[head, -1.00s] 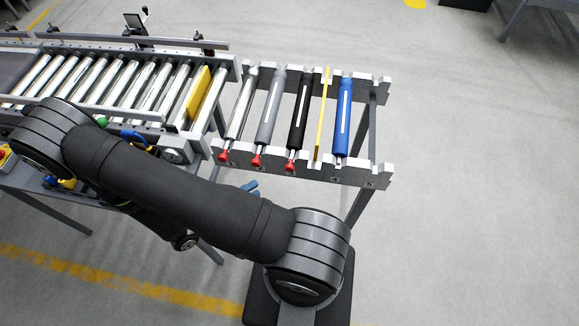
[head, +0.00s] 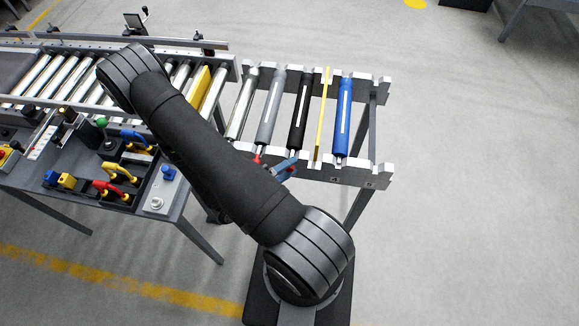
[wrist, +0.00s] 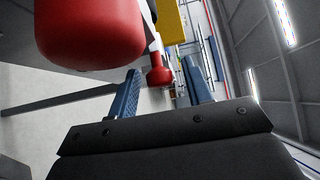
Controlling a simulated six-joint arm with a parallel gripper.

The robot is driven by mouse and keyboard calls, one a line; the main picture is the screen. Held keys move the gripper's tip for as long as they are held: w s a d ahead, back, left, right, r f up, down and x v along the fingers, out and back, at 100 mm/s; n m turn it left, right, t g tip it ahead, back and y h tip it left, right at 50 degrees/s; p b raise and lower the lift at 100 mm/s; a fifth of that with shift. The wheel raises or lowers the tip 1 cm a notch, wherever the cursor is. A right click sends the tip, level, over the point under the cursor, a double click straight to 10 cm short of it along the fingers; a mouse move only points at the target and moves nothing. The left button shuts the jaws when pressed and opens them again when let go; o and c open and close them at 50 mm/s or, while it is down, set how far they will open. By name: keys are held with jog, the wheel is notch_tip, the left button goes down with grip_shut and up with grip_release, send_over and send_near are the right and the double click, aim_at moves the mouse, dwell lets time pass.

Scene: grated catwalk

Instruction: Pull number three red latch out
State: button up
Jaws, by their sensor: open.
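A row of rollers lies in a grey rack; red latches sit at the near ends of the left ones. In the head view one red latch (head: 257,158) shows at the grey roller. Another red latch (head: 291,171) at the black roller is partly covered by my gripper (head: 284,166), whose blue fingers are at the rack's near edge. In the wrist view my gripper (wrist: 162,88) is open. A small red latch (wrist: 160,76) appears between its fingers, farther off; a large red latch (wrist: 90,30) is close to the camera, upper left. The leftmost latch is hidden behind my arm.
The rack (head: 345,174) also holds a blue roller (head: 343,115) and a thin yellow bar (head: 322,112). A roller conveyor (head: 60,80) stands at the left, with a panel of coloured handles (head: 115,170) in front.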

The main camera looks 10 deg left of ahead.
jog(key=shift+w+d, duration=0.2)
jog(key=c, duration=1)
jog(key=shift+o, duration=0.2)
jog(key=shift+s, duration=1.3)
jog(key=o, duration=1)
jog(key=shift+c, duration=0.2)
jog(key=v, duration=1.7)
jog(key=shift+s, duration=0.2)
